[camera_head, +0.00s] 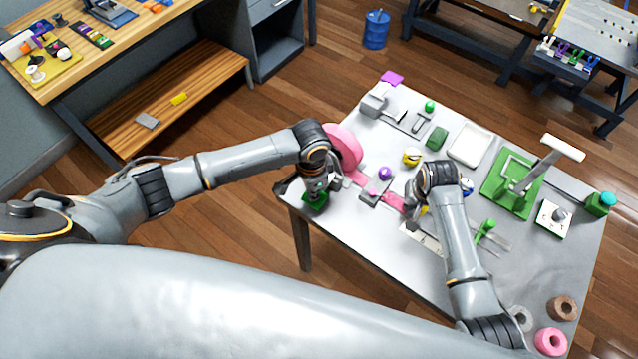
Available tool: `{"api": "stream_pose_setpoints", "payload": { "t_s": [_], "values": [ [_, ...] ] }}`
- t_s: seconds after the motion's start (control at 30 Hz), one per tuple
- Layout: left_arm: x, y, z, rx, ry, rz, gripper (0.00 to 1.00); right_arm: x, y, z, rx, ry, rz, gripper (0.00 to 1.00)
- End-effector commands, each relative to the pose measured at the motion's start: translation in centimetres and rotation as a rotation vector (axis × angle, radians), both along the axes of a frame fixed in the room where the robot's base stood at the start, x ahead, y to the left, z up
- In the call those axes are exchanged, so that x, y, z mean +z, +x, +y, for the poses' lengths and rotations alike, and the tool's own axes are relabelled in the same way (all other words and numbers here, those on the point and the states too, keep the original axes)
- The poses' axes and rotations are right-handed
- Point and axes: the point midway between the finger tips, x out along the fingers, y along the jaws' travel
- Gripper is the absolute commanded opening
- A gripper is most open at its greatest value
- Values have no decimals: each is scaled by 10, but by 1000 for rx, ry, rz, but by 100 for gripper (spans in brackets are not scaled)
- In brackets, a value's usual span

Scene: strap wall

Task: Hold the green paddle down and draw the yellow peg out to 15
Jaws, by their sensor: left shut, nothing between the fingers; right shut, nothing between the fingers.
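The green paddle (312,203) is at the table's left corner, beside the pink disc (344,147) and pink strap. My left gripper (317,190) is shut and empty, right over the paddle and seemingly pressed on it; contact cannot be told for sure. A small yellow piece (424,211), likely the yellow peg, shows beside my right gripper. My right gripper (412,208) is shut and empty, low over the pink strap (394,202) end; its arm hides part of this area. A pale scale plate (422,238) lies just in front; its marks are too small to read.
A green lever (486,229) is right of my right arm. A green press with a white handle (562,147) rises at right. Pink and brown rings (551,341) lie at the front right.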

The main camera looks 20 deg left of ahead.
Motion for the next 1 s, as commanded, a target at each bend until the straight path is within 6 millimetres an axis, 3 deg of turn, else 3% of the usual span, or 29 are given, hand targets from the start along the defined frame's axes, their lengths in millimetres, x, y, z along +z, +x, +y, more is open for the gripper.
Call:
{"api": "stream_pose_setpoints", "payload": {
  "t_s": [1.0],
  "values": [
    [-2, 0, 1, 1, 3, 1, 0, -6, -24, -61, -2, -7, 16, 0]
  ]
}}
